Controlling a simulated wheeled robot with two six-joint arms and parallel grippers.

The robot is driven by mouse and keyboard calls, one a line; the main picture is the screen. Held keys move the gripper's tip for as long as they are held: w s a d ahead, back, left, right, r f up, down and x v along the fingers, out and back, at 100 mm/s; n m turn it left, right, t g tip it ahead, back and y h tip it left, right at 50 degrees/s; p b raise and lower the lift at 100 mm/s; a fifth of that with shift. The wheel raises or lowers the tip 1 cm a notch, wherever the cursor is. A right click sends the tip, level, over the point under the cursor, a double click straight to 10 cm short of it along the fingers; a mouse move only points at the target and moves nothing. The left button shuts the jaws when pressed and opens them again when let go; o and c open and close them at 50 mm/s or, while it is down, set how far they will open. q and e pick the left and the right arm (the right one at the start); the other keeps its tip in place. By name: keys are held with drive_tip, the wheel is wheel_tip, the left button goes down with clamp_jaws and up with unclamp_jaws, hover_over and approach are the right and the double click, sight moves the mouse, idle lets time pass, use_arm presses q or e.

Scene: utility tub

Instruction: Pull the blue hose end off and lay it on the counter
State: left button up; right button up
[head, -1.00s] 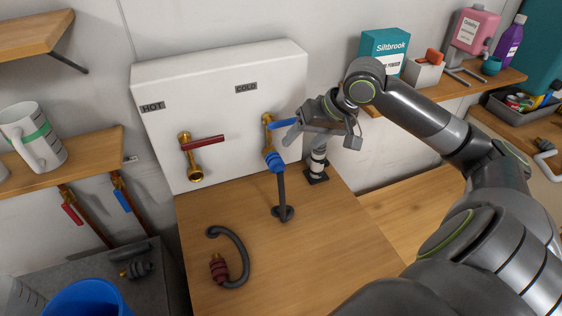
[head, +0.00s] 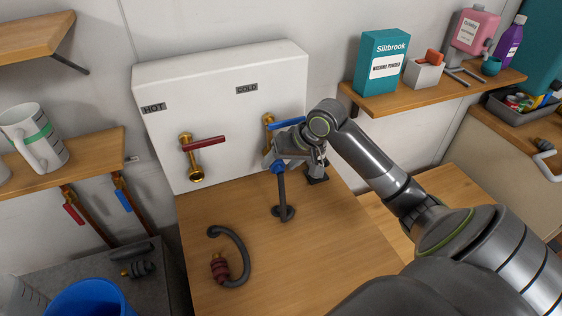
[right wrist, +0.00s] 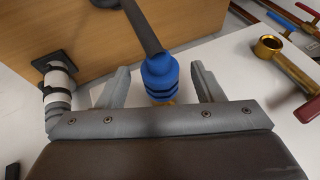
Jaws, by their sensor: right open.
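The blue hose end (head: 278,168) sits on the brass outlet of the cold tap (head: 268,121), whose lever is blue. Its dark hose (head: 283,197) runs down to a round fitting on the wooden counter (head: 320,240). My right gripper (head: 272,156) is at the hose end, partly covering it and the tap outlet. In the right wrist view the blue hose end (right wrist: 160,76) lies between the two open fingers of the gripper (right wrist: 162,85), with a visible gap on each side. A bit of brass shows behind it. My left gripper is not in view.
A dark red hose end with a curved hose (head: 220,268) lies on the counter's left. The hot tap (head: 190,158) has a red lever. A grey-white pipe (head: 316,168) stands close right of the gripper. The counter's front middle is clear.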

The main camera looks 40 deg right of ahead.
drive_tip(key=shift+w+f, duration=0.1)
drive_tip(key=shift+f, duration=0.1)
drive_tip(key=c, duration=1.1)
drive_tip(key=shift+a, duration=0.1)
drive_tip(key=shift+s, duration=0.2)
drive_tip(key=shift+s+a+p, duration=0.15)
drive_tip(key=shift+s+p, duration=0.5)
drive_tip(key=shift+s, duration=0.25)
drive_tip(key=shift+s+a+p, duration=0.2)
drive_tip(key=shift+s+p, duration=0.4)
drive_tip(key=shift+p, duration=0.05)
